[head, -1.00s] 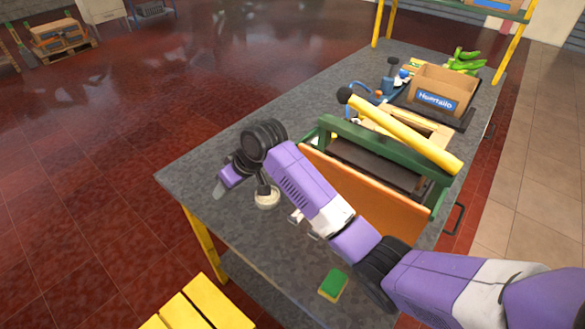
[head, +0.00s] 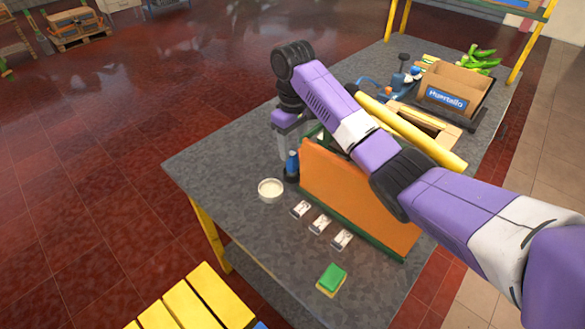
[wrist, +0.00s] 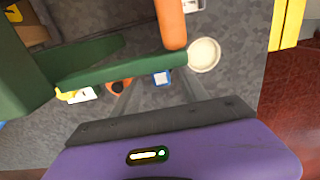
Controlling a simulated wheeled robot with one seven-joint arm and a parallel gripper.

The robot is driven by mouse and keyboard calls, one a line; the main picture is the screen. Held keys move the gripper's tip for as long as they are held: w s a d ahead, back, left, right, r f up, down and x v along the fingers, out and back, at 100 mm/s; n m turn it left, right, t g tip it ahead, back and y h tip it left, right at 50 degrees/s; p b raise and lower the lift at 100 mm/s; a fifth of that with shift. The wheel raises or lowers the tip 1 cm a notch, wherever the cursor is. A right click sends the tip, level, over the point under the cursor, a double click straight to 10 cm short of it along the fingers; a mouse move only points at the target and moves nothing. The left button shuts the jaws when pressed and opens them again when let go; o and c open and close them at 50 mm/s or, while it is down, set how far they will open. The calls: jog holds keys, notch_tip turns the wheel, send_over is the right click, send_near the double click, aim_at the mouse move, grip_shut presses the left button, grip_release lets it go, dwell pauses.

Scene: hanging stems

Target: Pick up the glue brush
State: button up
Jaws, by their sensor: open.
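I cannot clearly pick out the glue brush in either view. A round white pot (head: 270,189) with pale contents stands on the grey bench; it also shows in the wrist view (wrist: 204,55). My gripper (head: 287,150) is open above the bench, behind the pot and beside the orange panel. In the wrist view my fingers (wrist: 158,88) are spread, with a small blue and white item (wrist: 161,78) and an orange and black item (wrist: 120,86) beyond them. A dark blue bottle (head: 292,167) stands close below my gripper. My arm hides part of the bench.
An orange panel (head: 350,195) with green rails stands right of my gripper; the green rail (wrist: 120,73) crosses the wrist view. Several small white pieces (head: 320,223) and a green sponge (head: 332,277) lie in front. A cardboard box (head: 452,85) stands at the back. The bench's left is clear.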

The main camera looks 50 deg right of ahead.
aim_at(292, 153)
jog(key=shift+w+f, duration=0.1)
jog(key=shift+f, duration=1.6)
grip_shut()
jog(key=shift+r, duration=0.15)
jog(key=shift+r, duration=0.6)
notch_tip(292, 153, up, 19)
jog(key=p, duration=0.5)
jog(key=shift+f, duration=0.2)
